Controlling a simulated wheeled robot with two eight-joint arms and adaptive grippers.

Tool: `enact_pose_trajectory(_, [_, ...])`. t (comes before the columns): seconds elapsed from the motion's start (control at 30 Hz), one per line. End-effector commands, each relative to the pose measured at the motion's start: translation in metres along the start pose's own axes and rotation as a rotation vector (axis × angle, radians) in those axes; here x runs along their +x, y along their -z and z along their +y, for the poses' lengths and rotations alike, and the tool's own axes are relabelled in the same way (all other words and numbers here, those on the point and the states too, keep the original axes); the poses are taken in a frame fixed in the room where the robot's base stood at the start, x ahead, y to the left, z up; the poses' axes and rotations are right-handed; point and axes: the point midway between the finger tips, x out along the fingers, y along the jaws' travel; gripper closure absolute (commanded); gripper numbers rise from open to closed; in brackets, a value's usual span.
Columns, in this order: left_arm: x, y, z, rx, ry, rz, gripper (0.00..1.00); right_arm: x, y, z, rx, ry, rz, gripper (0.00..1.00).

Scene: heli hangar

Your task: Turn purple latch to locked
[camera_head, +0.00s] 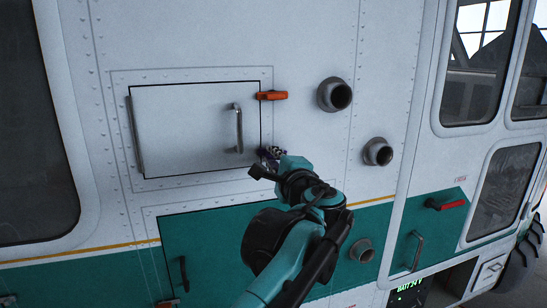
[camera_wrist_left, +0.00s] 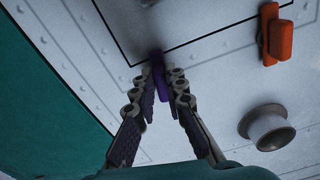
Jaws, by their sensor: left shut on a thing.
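The purple latch (camera_wrist_left: 158,72) sits at the lower right edge of the white hatch panel (camera_head: 190,125). In the left wrist view it stands between the fingers of my left gripper (camera_wrist_left: 162,92), which is shut on it. In the head view the left gripper (camera_head: 270,155) reaches the hatch's lower right corner and mostly hides the latch. The latch's exact angle is hard to tell. My right gripper is not in view.
An orange latch (camera_head: 272,95) is at the hatch's upper right edge. A grey handle (camera_head: 238,128) stands out from the hatch. Round grey pipe ends (camera_head: 335,94) (camera_head: 377,152) project from the wall to the right. A green panel (camera_head: 200,240) lies below.

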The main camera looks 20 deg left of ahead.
Motion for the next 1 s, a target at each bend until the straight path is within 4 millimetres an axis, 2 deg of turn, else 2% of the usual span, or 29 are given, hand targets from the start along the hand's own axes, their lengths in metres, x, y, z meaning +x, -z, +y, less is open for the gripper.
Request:
enact_pose_trajectory(0.4, [0.0001, -0.0001, 0.0022, -0.181, 0.000, -0.001, 1.00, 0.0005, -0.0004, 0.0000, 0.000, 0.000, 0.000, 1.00])
enact_pose_trajectory(0.93, [0.0000, 0.0001, 0.0027, -0.205, -0.001, 0.000, 1.00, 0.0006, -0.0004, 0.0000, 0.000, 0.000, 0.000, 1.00])
enact_pose_trajectory(1.0, [0.0000, 0.0001, 0.0027, -0.205, -0.001, 0.000, 0.75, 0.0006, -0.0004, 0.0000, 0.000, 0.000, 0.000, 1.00])
